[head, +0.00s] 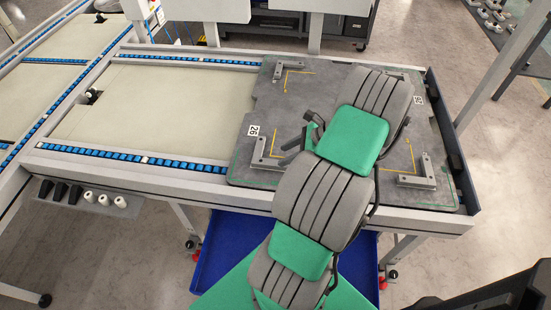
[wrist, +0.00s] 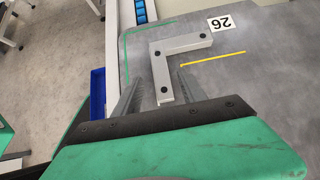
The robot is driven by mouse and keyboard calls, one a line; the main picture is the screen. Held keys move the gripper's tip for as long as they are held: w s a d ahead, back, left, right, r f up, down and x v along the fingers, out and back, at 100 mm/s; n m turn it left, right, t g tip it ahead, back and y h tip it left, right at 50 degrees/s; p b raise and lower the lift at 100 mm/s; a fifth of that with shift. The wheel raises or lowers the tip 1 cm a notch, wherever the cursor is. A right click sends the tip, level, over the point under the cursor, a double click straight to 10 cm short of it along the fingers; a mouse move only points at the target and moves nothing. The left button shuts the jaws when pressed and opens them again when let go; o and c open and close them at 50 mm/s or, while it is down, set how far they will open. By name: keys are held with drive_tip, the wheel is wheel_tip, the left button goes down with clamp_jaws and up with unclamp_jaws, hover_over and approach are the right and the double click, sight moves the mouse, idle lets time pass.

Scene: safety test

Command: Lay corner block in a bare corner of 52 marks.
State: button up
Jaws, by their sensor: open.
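A grey L-shaped corner block (head: 259,153) lies flat beside the tag 26 (head: 253,130) at the left front of a dark board. In the wrist view the corner block (wrist: 162,62) has one leg between my fingers. My gripper (wrist: 160,72) is open around that leg, a finger on each side; I cannot tell whether either touches it. In the head view my gripper (head: 287,152) is low over the board, partly covered by my arm. The 52 tag (head: 418,99) is at the right back; my arm hides part of the corner marks near it.
The dark board (head: 320,95) also carries a corner block (head: 288,68) at the back left and another (head: 418,178) at the front right. Yellow lines (head: 411,153) mark it. A dark rail (head: 452,145) borders its right side. A bare beige conveyor panel (head: 150,105) lies left.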

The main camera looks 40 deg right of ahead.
drive_tip(key=v, duration=0.6)
drive_tip(key=w+a+r+n+g+h, duration=0.1)
drive_tip(key=w+a+r+n, duration=0.15)
drive_tip(key=a+n, duration=0.2)
drive_tip(key=w+a+r+n+g, duration=0.2)
drive_tip(key=w+a+n, duration=0.15)
drive_tip(key=a, duration=0.25)
drive_tip(key=w+a+r+n+g+h, duration=0.1)
drive_tip(key=w+a+r+n, duration=0.15)
drive_tip(key=a+n, duration=0.2)
drive_tip(key=s+a+r+n+h, duration=0.1)
drive_tip(key=s+a+r+n, duration=0.2)
drive_tip(key=a+n, duration=0.5)
drive_tip(key=s+a+r+n+h, duration=0.2)
drive_tip(key=s+a+n, duration=0.3)
drive_tip(key=a+n, duration=0.3)
drive_tip(key=shift+a+r+h, duration=0.3)
drive_tip(key=shift+a+r, duration=0.05)
drive_tip(key=shift+a, duration=0.75)
drive_tip(key=shift+s+a, duration=0.1)
